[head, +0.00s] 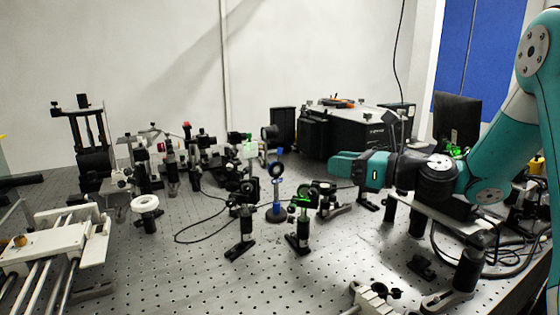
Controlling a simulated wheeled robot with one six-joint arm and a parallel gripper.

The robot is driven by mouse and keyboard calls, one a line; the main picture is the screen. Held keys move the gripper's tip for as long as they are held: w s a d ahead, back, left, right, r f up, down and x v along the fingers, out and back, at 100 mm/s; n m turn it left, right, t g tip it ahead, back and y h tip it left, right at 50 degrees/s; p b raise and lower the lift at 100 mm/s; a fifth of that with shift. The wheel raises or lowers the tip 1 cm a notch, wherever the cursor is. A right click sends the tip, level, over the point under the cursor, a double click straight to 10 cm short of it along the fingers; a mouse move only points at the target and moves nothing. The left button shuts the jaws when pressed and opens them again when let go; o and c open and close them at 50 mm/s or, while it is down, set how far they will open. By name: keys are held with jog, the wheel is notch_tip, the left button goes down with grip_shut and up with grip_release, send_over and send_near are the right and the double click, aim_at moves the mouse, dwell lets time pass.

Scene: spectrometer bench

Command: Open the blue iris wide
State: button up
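The blue iris (277,196) stands upright on a dark round base near the middle of the bench. Its dark ring, with a small pale opening, sits on top of a blue post. The ring is too small to tell how wide the aperture is or where its lever lies. My gripper (334,164) has teal fingers pointing left. In the picture it is right of the iris ring at about the same height, with a visible gap between them. The fingers overlap from this angle, so I cannot tell if they are open or shut.
Several black post-mounted optics stand around the iris, including two with green parts (304,201) just in front right. A large black and grey instrument (352,130) stands behind. A white-railed stage (45,250) is at the left. The perforated bench's front middle is mostly clear.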

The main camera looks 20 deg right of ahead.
aim_at(280, 149)
jog(key=shift+m+t, duration=0.5)
jog(key=shift+m, duration=0.4)
jog(key=p+x, duration=0.2)
jog(key=x, duration=0.3)
jog(key=d+p+x, duration=0.1)
jog(key=p+x, duration=0.2)
jog(key=x, duration=0.3)
jog(key=w+p+x, duration=0.1)
jog(key=p+x, duration=0.2)
jog(key=x, duration=0.2)
jog(key=shift+w+f, duration=0.3)
jog(key=shift+w, duration=0.05)
grip_shut()
